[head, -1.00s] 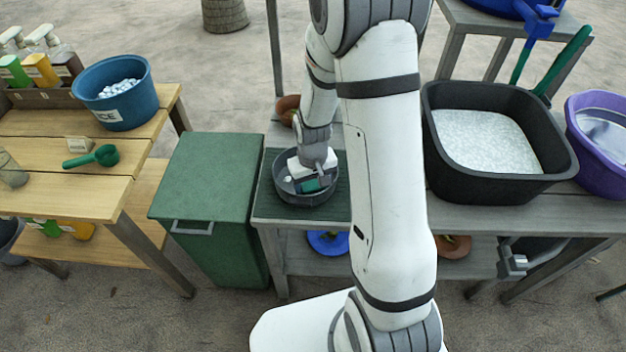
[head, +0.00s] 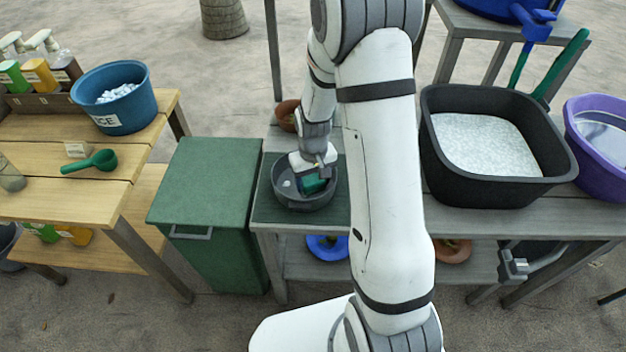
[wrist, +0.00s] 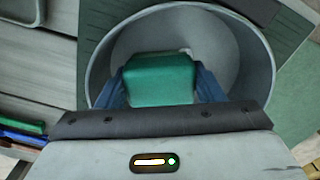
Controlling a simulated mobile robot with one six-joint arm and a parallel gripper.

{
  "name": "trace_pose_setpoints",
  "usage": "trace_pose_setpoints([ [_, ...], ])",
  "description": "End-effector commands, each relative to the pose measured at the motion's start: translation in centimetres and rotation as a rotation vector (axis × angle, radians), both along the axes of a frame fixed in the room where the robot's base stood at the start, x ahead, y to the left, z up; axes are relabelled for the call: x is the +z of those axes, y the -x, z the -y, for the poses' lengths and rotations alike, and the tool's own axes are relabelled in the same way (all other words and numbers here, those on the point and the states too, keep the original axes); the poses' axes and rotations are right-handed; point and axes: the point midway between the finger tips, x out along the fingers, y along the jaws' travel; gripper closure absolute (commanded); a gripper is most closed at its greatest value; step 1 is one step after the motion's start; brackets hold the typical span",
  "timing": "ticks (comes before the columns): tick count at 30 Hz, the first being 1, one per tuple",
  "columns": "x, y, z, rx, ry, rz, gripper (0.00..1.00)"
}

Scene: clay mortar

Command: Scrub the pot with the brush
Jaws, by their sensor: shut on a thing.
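The pot (head: 290,196) is a round dark grey vessel on a dark green mat (head: 262,208) at the left end of the grey bench. It also shows in the wrist view (wrist: 250,60), open toward the camera. My gripper (head: 314,177) reaches down into it. In the wrist view my gripper (wrist: 160,88) has its blue fingers on both sides of a green block-shaped brush (wrist: 160,75) and is shut on it. The brush also shows in the head view (head: 312,184), inside the pot. Its underside is hidden, so I cannot tell whether it touches the pot.
A green lidded bin (head: 205,185) stands left of the bench. A black tub (head: 490,190) of white material and a purple basin (head: 600,150) stand to the right. A terracotta pot (head: 286,112) is behind the mat. My arm blocks the middle.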

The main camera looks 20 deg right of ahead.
Motion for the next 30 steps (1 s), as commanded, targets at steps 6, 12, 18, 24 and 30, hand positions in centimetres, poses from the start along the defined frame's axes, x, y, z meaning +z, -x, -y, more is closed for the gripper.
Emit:
trace_pose_setpoints([
  [6,1.5,0.0,0.0,0.0,0.0,-0.001,0.63],
  [12,3.7,0.0,0.0,0.0,0.0,0.0,0.63],
  [18,5.6,0.0,0.0,0.0,0.0,-0.001,0.63],
  [24,6.0,0.1,0.0,0.0,0.0,-0.001,0.63],
  [30,6.0,0.0,0.0,0.0,0.0,-0.001,0.63],
])
